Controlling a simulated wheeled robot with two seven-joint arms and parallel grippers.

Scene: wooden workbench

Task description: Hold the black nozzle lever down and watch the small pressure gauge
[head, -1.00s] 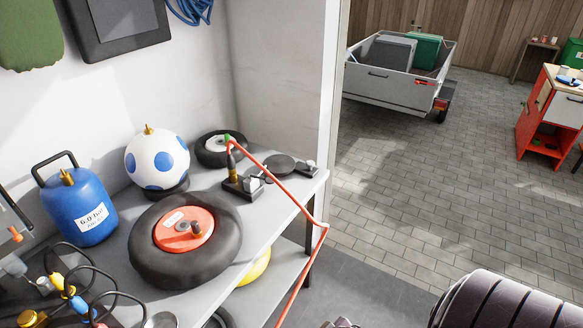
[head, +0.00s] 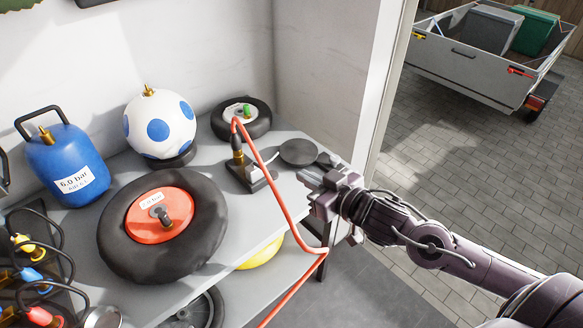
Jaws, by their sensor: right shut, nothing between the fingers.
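The red hose (head: 275,190) ends at a dark upright fitting with a brass-coloured band (head: 238,155), which stands at a small black block (head: 249,179) on the grey bench. A pale bar lies at the block's right. I cannot tell which of these parts is the nozzle lever. No gauge face can be made out. My right gripper (head: 316,184) is shut and empty at the bench's right edge. It is right of the hose and the block, apart from the block. My left gripper is not in view.
A large black wheel with a red hub (head: 112,238), a blue tank (head: 68,165), a spotted ball (head: 158,125), a small wheel (head: 224,122) and a dark round disc (head: 298,152) crowd the bench (head: 225,215). The hose hangs over its front edge. A trailer (head: 470,75) stands outside.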

